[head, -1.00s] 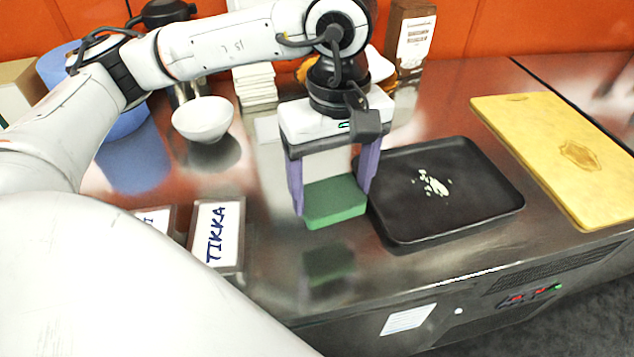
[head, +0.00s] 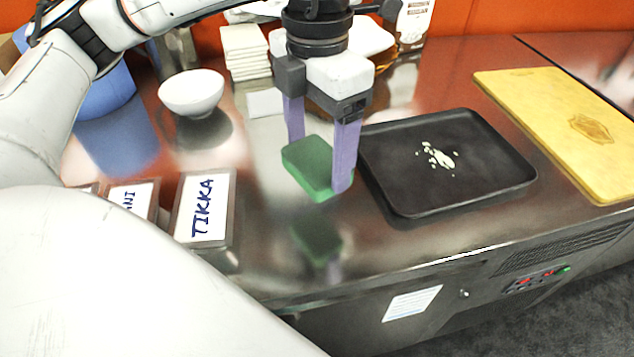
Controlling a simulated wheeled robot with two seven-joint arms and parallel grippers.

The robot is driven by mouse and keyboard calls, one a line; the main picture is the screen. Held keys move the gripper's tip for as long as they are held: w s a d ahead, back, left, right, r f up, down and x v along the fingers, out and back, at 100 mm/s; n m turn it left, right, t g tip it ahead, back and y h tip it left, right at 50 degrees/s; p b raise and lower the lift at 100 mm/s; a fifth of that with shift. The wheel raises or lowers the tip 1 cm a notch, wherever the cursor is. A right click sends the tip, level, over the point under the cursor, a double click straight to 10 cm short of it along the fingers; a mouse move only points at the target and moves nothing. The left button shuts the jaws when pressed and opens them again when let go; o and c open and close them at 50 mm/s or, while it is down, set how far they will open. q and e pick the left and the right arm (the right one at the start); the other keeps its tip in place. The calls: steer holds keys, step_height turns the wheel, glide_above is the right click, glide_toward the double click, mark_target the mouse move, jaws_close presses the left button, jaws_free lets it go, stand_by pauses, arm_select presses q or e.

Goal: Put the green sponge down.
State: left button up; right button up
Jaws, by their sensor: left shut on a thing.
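The green sponge (head: 309,168) is a small block held between the two purple fingers of my left gripper (head: 318,164). The gripper is shut on it and points down. The sponge appears a little above the steel counter, with its reflection (head: 316,243) showing apart below it. It is just left of the black tray (head: 402,200). My right gripper does not show.
The black tray holds small white bits (head: 436,157). A yellow cutting board (head: 560,120) lies at the right. A TIKKA label holder (head: 205,215) and a white bowl (head: 191,92) stand at the left. White stacked pieces (head: 246,52) are behind. The front counter strip is clear.

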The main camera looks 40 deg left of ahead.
mark_target(317, 157)
arm_select(q)
step_height(317, 157, down, 8)
steer(key=shift+r, duration=0.25)
steer(key=shift+f+b, duration=0.2)
steer(key=shift+b, duration=0.1)
steer(key=o, duration=1)
steer(key=shift+c, duration=0.2)
steer(key=shift+r, duration=0.2)
step_height(317, 157, up, 12)
steer(key=shift+r+p, duration=0.1)
steer(key=shift+p, duration=0.4)
